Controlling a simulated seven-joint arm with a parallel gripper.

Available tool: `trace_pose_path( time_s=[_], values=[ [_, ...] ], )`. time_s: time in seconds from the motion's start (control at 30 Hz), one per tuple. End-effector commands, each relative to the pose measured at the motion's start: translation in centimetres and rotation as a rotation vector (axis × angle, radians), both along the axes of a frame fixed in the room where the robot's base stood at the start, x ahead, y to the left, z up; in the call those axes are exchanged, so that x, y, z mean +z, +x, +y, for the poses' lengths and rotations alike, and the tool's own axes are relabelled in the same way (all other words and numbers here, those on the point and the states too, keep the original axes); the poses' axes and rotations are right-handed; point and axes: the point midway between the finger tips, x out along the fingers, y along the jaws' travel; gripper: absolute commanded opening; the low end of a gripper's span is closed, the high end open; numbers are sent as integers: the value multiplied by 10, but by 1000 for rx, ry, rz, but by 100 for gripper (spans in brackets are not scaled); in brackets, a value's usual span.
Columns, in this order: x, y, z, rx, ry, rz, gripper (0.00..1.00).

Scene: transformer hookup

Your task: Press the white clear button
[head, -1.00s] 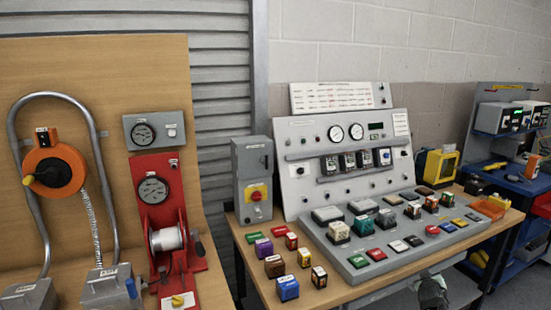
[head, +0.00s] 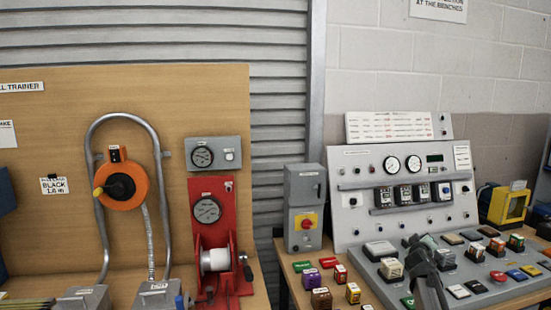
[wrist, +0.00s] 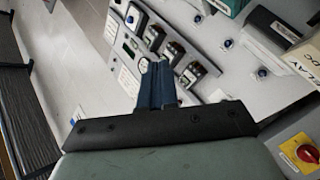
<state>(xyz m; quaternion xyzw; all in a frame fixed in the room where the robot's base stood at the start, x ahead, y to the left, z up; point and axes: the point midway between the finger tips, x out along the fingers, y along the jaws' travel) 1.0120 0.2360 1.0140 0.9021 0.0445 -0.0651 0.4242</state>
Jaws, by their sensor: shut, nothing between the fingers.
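A small white round button (head: 446,190) sits at the right end of the meter row on the grey upright console panel (head: 350,222); its lettering is too small to read. My gripper (head: 412,241) is in front of and below this panel, over the console's desk part, apart from the button. In the wrist view, the dark blue fingers (wrist: 156,86) are together and empty. They point towards the panel with its meters (wrist: 172,52) and a round gauge (wrist: 143,66). I cannot make out the white button clearly in the wrist view.
Blocks and buttons crowd the console desk. A grey isolator box (head: 304,195) with a red and yellow switch (head: 307,223) stands to its left. A yellow device (head: 507,205) stands to its right. A red winch stand (head: 212,235) is further left.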

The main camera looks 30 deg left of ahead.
Motion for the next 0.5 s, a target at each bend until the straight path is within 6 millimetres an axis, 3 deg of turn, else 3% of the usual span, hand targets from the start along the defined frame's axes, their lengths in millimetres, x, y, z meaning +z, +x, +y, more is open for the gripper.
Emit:
trace_pose_path(
  time_s=[0.03,0.1,0.5],
  values=[
    [7,-2,23,7,-7,0,0],
    [14,-6,50,11,-16,3,0],
    [64,-51,195,21,-57,-10,0]
  ],
)
